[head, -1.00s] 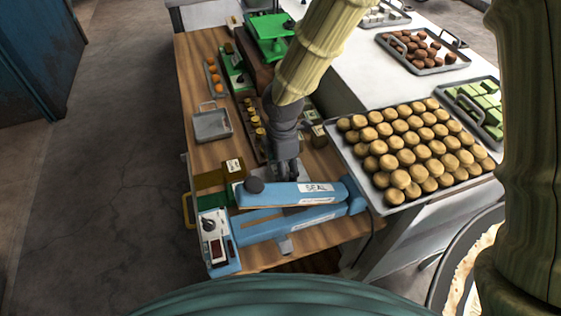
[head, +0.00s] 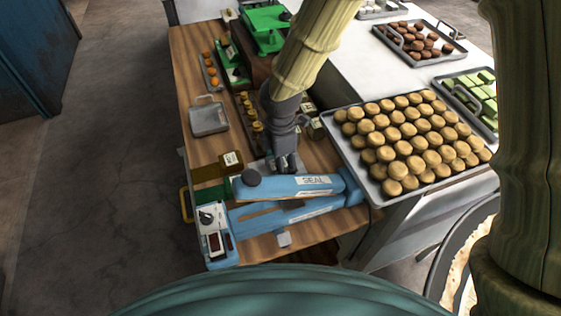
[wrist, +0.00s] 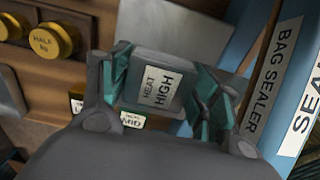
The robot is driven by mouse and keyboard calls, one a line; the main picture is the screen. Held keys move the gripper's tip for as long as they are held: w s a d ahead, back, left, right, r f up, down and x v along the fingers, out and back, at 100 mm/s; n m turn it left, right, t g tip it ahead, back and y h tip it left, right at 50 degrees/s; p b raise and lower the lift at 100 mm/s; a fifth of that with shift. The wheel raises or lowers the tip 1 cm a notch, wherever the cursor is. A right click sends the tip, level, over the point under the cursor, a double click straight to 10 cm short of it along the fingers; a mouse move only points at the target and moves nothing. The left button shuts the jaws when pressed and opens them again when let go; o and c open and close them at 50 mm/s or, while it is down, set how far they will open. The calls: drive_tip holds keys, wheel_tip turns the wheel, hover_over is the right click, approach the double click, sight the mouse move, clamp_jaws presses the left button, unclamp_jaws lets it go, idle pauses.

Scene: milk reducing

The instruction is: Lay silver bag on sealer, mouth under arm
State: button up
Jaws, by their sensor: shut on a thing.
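My gripper (head: 287,165) is shut on a grey block labelled HEAT HIGH, which seems to be the tab of the silver bag; the block shows between the fingertips in the wrist view (wrist: 160,83). A pale grey sheet (wrist: 165,30) beyond it looks like the bag's flat body. In the head view a bit of the silver bag (head: 259,167) shows just behind the sealer arm; the rest is hidden. The blue bag sealer (head: 285,217) lies along the table's front. Its upper arm (head: 290,186), with a black knob, stands raised over the base. I cannot tell where the bag's mouth is.
Olive and green flat bags (head: 208,172) with a labelled tab lie left of my gripper. A grey tray (head: 208,119) and yellow weights (head: 255,125) stand farther back. A tray of round cakes (head: 360,170) borders the right side.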

drive_tip(key=shift+f, duration=0.3)
idle(0.4)
drive_tip(key=o, duration=1.1)
wheel_tip(320, 180, up, 12)
drive_tip(key=shift+r, duration=0.15)
